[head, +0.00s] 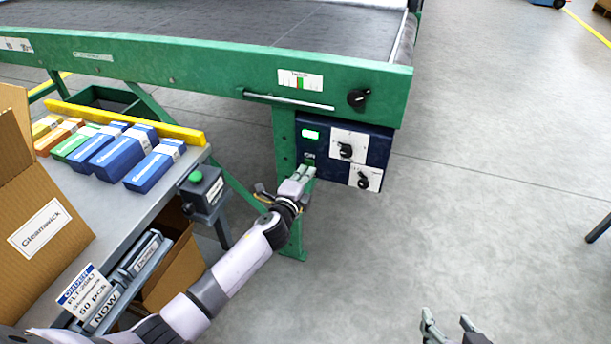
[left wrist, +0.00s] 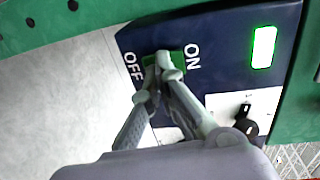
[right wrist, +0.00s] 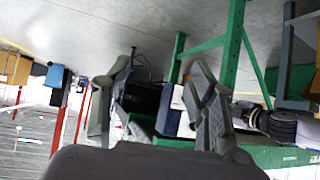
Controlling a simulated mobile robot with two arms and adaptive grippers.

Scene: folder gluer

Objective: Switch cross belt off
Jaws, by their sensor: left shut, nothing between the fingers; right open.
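The dark blue control box (head: 316,122) hangs under the green conveyor frame. In the left wrist view, a green switch (left wrist: 177,61) on the box sits between the words ON and OFF. A rectangular indicator lamp (left wrist: 263,47) glows green; it also shows in the head view (head: 311,135). My left gripper (head: 307,172) is shut and empty, its fingertips (left wrist: 159,72) at the switch and partly covering it; whether they touch it I cannot tell. My right gripper (head: 447,318) is open and empty, low over the floor.
Black rotary knobs (head: 346,150) (head: 363,180) sit on white plates beside the switch. Another black knob (head: 358,98) is on the green rail. A green push-button box (head: 205,192) and a table (head: 165,200) with several small cartons stand left.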

